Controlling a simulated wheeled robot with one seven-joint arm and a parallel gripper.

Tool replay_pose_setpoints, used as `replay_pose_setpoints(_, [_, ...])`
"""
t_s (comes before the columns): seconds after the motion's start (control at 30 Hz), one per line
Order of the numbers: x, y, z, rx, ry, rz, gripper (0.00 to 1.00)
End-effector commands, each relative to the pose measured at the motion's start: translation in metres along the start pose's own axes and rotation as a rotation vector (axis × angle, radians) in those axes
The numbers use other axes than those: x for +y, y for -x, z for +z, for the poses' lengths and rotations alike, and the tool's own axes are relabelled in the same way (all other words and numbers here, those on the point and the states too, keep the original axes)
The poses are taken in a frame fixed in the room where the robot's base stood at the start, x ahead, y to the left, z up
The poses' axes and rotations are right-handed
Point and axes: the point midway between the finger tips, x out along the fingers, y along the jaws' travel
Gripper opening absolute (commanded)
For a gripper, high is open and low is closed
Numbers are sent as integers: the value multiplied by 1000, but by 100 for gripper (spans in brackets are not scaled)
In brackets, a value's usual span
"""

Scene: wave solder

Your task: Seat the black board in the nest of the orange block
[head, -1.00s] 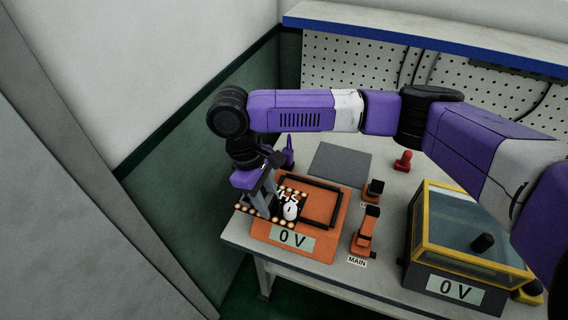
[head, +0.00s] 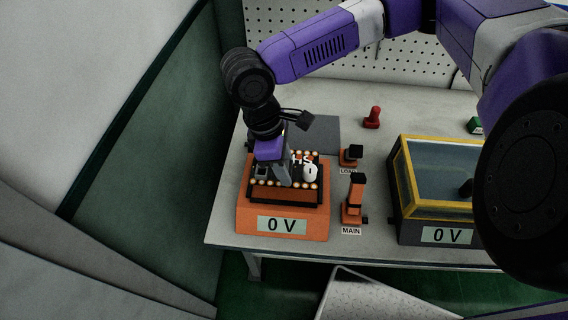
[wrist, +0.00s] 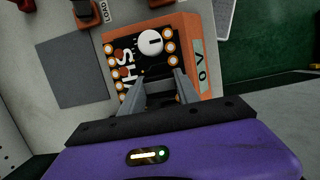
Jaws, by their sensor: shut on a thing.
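The black board (wrist: 129,49) has copper-coloured round pads along its edges, white lettering and a white round part. In the head view the board (head: 297,188) is over the framed nest of the orange block (head: 254,222), whose front panel reads 0 V. My gripper (head: 279,183) is shut on the board near its left part, pointing down. In the wrist view my gripper's fingers (wrist: 165,88) reach onto the board. The board looks roughly lined up with the nest's black frame. I cannot tell whether it rests on the nest floor or hangs just above it.
An orange lever marked MAIN (head: 354,200) and a smaller switch (head: 351,155) stand right of the block. A yellow-framed case (head: 404,195) is farther right. A grey mat (head: 322,132) lies behind, with a red knob (head: 372,117) beyond.

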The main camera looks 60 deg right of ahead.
Motion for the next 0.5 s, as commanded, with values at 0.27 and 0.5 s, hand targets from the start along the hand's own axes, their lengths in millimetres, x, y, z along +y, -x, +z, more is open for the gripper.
replay_pose_setpoints(0.27, [0, -14, -2, -4, -1, -3, 0])
replay_pose_setpoints(0.5, [0, -30, -7, -3, 0, -3, 0])
